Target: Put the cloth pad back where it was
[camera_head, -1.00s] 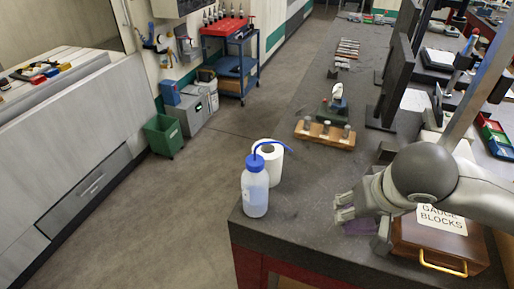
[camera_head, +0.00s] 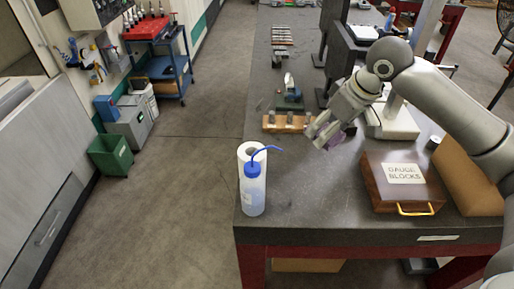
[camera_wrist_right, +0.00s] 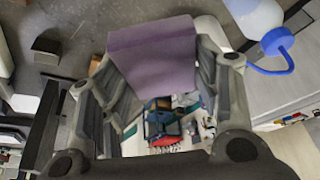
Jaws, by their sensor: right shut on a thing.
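In the right wrist view the pad (camera_wrist_right: 153,55) sits between the two fingers of my right gripper (camera_wrist_right: 165,75), tilted a little. The fingers press on its sides. My left gripper is not in view.
A brown gauge blocks box (camera_head: 383,195) lies at the right. A wooden block holder (camera_head: 284,123) is behind. Bench space between bottle and box is clear.

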